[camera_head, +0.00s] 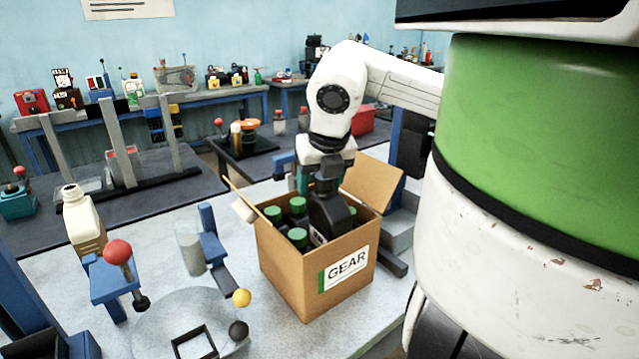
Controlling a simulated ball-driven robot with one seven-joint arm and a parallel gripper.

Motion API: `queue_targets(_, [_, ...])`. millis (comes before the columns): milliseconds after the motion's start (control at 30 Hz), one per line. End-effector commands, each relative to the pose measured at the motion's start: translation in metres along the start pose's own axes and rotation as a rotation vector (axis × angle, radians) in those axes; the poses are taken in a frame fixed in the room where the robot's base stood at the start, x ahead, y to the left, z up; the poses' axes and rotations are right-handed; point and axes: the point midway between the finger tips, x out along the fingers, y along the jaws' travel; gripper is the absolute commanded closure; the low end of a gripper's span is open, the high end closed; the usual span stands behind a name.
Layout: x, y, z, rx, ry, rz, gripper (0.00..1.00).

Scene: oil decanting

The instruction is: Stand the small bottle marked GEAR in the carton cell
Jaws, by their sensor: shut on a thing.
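An open cardboard carton (292,274) stands on the grey bench top, with a white label reading GEAR and a green stripe on its front. Several dark bottles with green caps (297,236) stand upright inside it. My gripper (327,222) points down into the right part of the carton. It is shut on a small bottle (317,238), of which only a pale sliver shows between the dark gripper and the front wall. The bottle's marking, its base and the cell under it are hidden by the gripper and the carton wall.
The carton flaps (372,183) stick out at the sides. Back benches hold several tools.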

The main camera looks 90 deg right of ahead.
Motion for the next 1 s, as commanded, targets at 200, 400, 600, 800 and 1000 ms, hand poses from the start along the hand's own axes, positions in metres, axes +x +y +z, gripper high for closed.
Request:
queue_targets(200, [0.018,0.000,-0.008,0.000,0.000,0.000,0.83])
queue_targets(400, [0.031,0.000,-0.013,0.000,0.001,0.000,0.83])
queue_targets(600, [0.043,0.000,-0.018,0.000,0.001,0.000,0.83])
queue_targets(800, [0.049,0.000,-0.021,0.000,0.001,0.000,0.83])
queue_targets(1000, [0.050,0.000,-0.021,0.000,0.001,0.000,0.83])
